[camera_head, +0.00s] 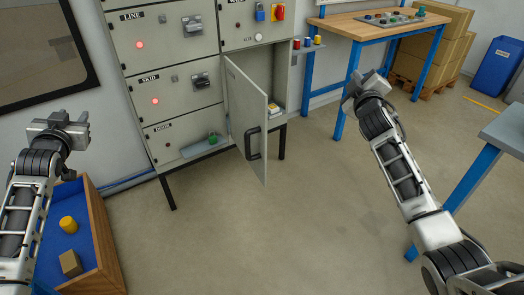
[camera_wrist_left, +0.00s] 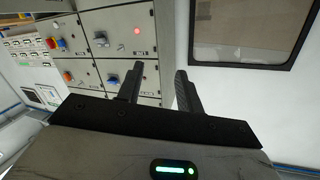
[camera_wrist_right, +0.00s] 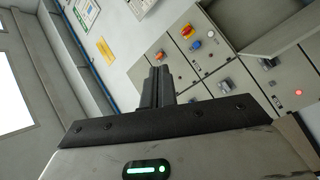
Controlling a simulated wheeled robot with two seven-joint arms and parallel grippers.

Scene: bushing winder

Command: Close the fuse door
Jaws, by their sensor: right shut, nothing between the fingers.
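The fuse door (camera_head: 244,112) is a grey panel with a black handle (camera_head: 252,144). It stands swung open from the lower right compartment of the grey cabinet (camera_head: 181,87), hinged at its left side. Small light and yellow items (camera_head: 272,109) show inside the compartment behind it. My left gripper (camera_head: 64,120) is raised left of the cabinet, far from the door; its fingers are apart and empty in the left wrist view (camera_wrist_left: 158,88). My right gripper (camera_head: 360,84) is raised to the right of the door, clear of it. Its fingers are together and empty in the right wrist view (camera_wrist_right: 158,86).
A wooden crate with blue lining (camera_head: 103,238) holds a yellow cylinder (camera_head: 69,224) and a brown block (camera_head: 70,263) at lower left. A blue-legged workbench (camera_head: 352,27) stands back right. Another table (camera_head: 506,130) is at the right edge. The floor before the door is clear.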

